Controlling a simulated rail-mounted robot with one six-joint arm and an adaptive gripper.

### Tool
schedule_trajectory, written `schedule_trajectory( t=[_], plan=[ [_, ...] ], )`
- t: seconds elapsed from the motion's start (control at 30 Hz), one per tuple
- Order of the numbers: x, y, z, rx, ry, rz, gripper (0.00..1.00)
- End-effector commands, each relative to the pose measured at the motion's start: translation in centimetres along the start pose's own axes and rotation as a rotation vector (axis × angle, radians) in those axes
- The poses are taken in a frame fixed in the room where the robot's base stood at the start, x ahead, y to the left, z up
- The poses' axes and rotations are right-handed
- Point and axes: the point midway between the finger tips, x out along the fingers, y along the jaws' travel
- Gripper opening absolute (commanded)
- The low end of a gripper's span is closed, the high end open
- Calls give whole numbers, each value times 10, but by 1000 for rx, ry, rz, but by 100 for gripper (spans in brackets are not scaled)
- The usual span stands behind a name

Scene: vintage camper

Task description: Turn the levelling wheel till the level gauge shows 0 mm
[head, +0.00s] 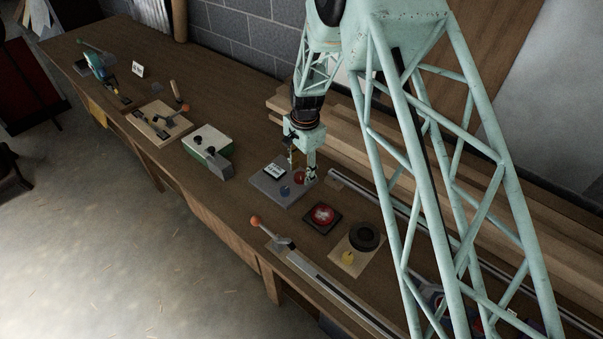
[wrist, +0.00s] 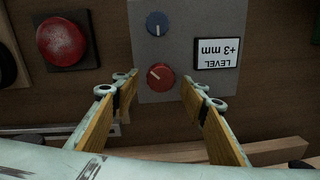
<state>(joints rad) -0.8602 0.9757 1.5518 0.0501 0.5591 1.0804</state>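A grey panel (head: 262,187) lies on the workbench and carries a gauge (head: 273,171), a red knob (head: 298,177) and a blue knob (head: 285,190). In the wrist view the gauge (wrist: 217,52) appears upside down and reads LEVEL +3 mm. The red knob (wrist: 160,76) and the blue knob (wrist: 157,24) each have a pointer mark. No label tells which knob is the levelling wheel. My gripper (head: 303,173) is over the panel. In the wrist view its open fingers (wrist: 161,84) stand on either side of the red knob, with gaps visible at both sides.
A red push button on a dark base (head: 322,215) stands close to the panel. A black ring on a board (head: 364,236) and a long rail with an orange-knobbed lever (head: 255,222) are nearby. A green-and-white box (head: 208,145) stands left. Stacked planks (head: 350,130) lie behind.

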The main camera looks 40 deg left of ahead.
Motion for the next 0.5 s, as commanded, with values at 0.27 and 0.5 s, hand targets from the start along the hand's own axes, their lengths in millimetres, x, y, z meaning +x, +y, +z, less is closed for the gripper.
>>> schedule_trajectory(
  t=[0.27,0.5],
  plan=[
    [14,0,0,0,0,1,40],
    [16,0,0,0,0,0,40]
  ],
)
